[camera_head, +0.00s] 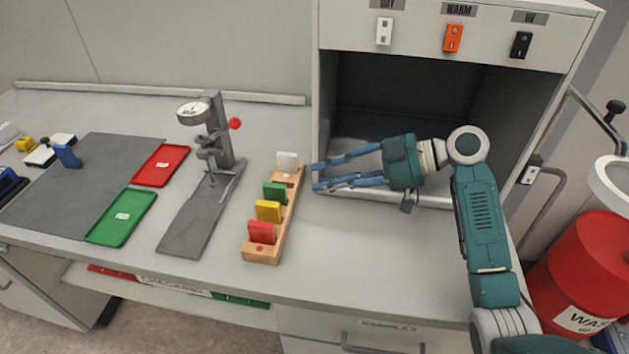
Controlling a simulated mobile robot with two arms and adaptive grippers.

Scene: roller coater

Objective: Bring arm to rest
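My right arm comes in from the lower right and bends at the elbow. Its gripper (316,176) points left in front of the open cabinet. The two blue fingers are apart with nothing between them. The fingertips are close to the right of a wooden rack (264,252) that holds upright white, green, yellow and red plates. I cannot tell whether the fingertips touch the rack. My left arm and gripper are not in view.
The light cabinet (345,32) has white, orange and black switches above a dark opening. A gauge stand (221,130), red tray (161,165) and green tray (122,217) are further left. A red waste drum (585,265) stands at right. The bench front right of the rack is clear.

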